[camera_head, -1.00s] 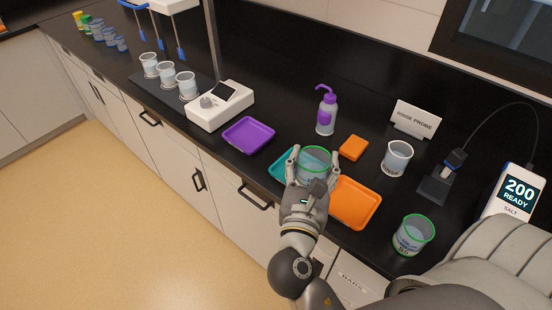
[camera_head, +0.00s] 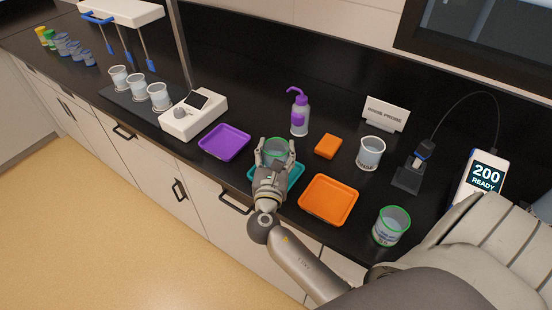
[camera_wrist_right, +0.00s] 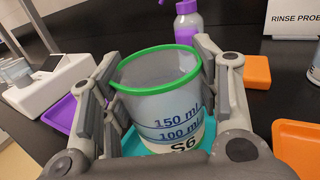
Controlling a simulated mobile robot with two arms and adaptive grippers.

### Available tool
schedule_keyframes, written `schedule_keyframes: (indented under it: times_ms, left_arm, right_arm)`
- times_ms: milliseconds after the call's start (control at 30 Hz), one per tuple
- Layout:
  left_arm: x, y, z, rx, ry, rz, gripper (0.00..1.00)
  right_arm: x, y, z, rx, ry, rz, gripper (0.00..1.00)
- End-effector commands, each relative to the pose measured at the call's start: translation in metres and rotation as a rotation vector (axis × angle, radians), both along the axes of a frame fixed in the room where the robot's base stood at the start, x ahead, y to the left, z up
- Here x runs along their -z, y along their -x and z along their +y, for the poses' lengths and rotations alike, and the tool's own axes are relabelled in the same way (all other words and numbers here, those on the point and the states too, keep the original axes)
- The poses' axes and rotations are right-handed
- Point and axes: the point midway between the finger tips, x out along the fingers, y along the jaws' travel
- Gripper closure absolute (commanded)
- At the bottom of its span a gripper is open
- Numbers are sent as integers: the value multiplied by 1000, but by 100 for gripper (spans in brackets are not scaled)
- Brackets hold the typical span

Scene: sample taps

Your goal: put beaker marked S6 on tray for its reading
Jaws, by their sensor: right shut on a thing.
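The beaker marked S6 (camera_head: 279,151) has a green rim, and its S6 label and volume marks face the right wrist view (camera_wrist_right: 165,105). My right gripper (camera_head: 275,155) is shut around it, one finger on each side, and the beaker is upright. It is at the teal tray (camera_head: 297,176), which also shows behind and below it in the wrist view (camera_wrist_right: 132,145). I cannot tell whether the beaker's base touches the tray. My left gripper is not in view.
A purple tray (camera_head: 224,142) lies left and an orange tray (camera_head: 328,200) right of the teal one. Another green-rimmed beaker (camera_head: 391,227) stands at the front right. A purple-capped bottle (camera_head: 299,115), an orange block (camera_head: 328,146) and a clear beaker (camera_head: 370,155) stand behind.

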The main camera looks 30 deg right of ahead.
Motion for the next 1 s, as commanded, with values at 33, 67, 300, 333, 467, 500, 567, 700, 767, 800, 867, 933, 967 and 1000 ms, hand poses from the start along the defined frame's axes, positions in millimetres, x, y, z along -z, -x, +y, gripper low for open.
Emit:
schedule_keyframes:
  times_ms: [33,67,300,333,467,500,567,700,767,800,867,933,967,1000]
  left_arm:
    - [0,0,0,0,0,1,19]
    - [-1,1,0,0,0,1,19]
    - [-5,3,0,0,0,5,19]
    - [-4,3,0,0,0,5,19]
    - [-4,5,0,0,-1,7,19]
    - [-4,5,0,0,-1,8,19]
    - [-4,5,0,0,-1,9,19]
    - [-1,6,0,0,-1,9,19]
    - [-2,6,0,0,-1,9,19]
    - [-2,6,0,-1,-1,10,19]
    - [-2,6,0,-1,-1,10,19]
    - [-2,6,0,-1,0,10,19]
    - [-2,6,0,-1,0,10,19]
    - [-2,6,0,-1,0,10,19]
  right_arm:
    - [4,-3,-2,0,2,1,70]
    - [8,-4,-2,0,2,5,70]
    - [33,-3,-2,1,2,3,70]
    - [33,-3,-2,1,2,1,70]
    - [34,-3,-2,1,0,0,70]
    - [34,-3,-2,1,0,0,70]
    - [34,-3,-1,1,1,1,70]
    - [38,-2,-1,0,0,1,42]
    - [37,-2,-1,0,0,1,34]
    - [37,-2,-1,0,0,1,29]
    - [37,-2,-1,0,0,1,22]
    - [37,-2,-1,0,0,1,22]
    - [37,-2,-1,0,0,1,22]
    - [37,-2,-1,0,0,1,22]
